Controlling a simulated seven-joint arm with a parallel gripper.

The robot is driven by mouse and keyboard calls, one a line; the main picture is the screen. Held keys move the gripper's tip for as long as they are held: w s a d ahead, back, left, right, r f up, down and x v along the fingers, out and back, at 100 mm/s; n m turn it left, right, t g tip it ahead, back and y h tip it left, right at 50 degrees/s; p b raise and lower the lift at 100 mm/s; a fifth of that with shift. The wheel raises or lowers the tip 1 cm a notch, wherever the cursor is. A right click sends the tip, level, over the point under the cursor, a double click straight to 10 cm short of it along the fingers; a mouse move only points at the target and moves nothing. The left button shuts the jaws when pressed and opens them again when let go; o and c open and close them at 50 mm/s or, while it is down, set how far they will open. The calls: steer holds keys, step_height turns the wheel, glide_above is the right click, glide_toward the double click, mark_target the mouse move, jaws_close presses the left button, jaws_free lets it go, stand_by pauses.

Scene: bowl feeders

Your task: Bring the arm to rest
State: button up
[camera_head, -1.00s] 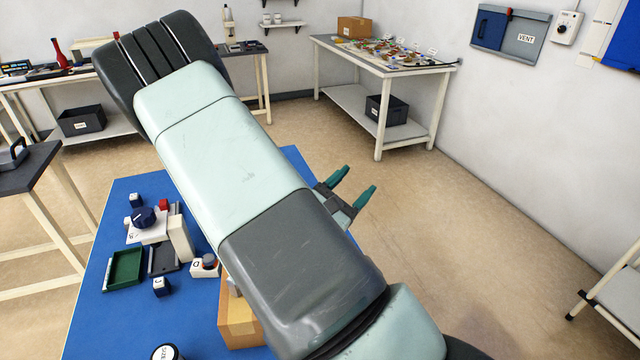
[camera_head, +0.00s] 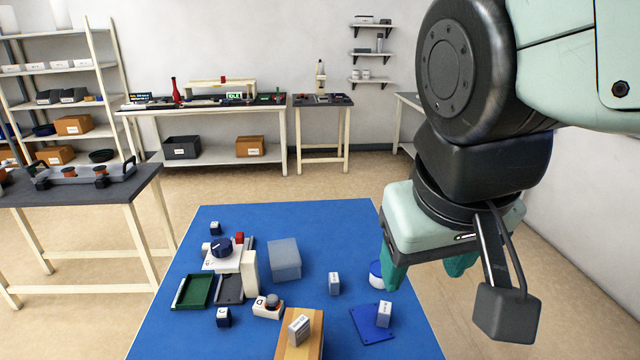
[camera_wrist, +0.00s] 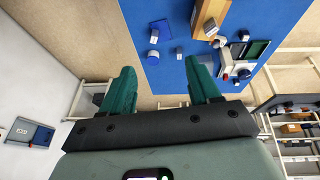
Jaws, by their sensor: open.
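My gripper (camera_head: 428,275) hangs at the right edge of the blue table (camera_head: 340,225) in the head view, above its surface. Its green fingers stand apart with nothing between them. The wrist view also shows my gripper (camera_wrist: 163,85) with two spread, empty fingers. Beyond the fingers, that view shows the blue table (camera_wrist: 260,20) and a strip of floor. The upper arm links are partly cut off by the frame edge in the head view.
The table holds a device with a dark knob (camera_head: 221,248), a green tray (camera_head: 193,292), a grey box (camera_head: 284,259), a wooden block (camera_head: 312,335), a blue plate (camera_head: 368,327) and a white jar with blue lid (camera_head: 376,275). A dark-topped bench (camera_head: 80,195) stands left.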

steer(key=shift+s+a+r+t+y, duration=0.25)
steer(key=shift+a+r+t, duration=0.15)
steer(key=shift+a+r, duration=0.15)
steer(key=shift+s+a+r+t+y, duration=0.1)
steer(key=shift+a+r+t+y, duration=0.15)
steer(key=shift+a+r+t, duration=0.25)
